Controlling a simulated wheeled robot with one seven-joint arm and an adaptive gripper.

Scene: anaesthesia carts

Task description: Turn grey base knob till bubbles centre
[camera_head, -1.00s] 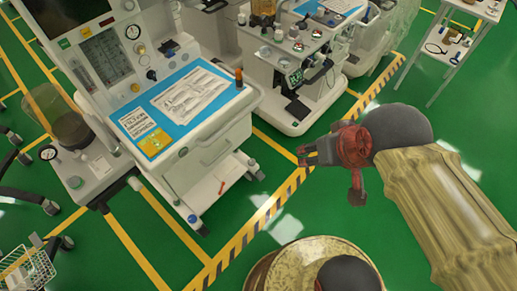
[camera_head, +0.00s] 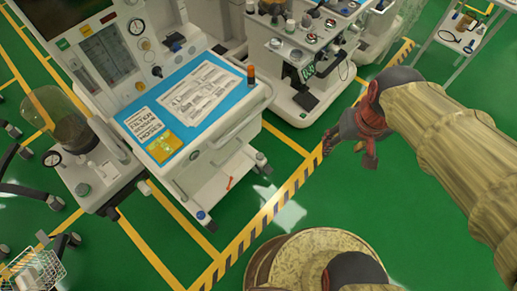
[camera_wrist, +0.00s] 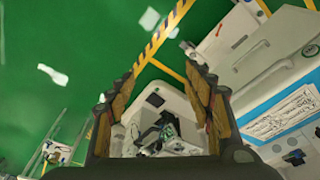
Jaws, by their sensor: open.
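A clear canister (camera_head: 62,122) with dark contents stands on a pale base (camera_head: 108,178) at the left of the near cart in the head view. On the base is a round grey-green knob (camera_head: 82,189), and a dial gauge (camera_head: 52,158) sits at its left. Bubbles cannot be made out at this size. My gripper (camera_head: 330,142) is right of the cart, over the green floor and far from the knob. In the wrist view my gripper (camera_wrist: 152,88) is open with nothing between its fingers. The canister and knob are not recognisable there.
The near cart has a blue worktop (camera_head: 165,92) with papers and an orange-topped post (camera_head: 251,76). A second cart (camera_head: 300,85) stands behind it. A white trolley (camera_head: 460,40) is at upper right, a wire basket (camera_head: 32,270) at lower left. Green floor is clear around my base.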

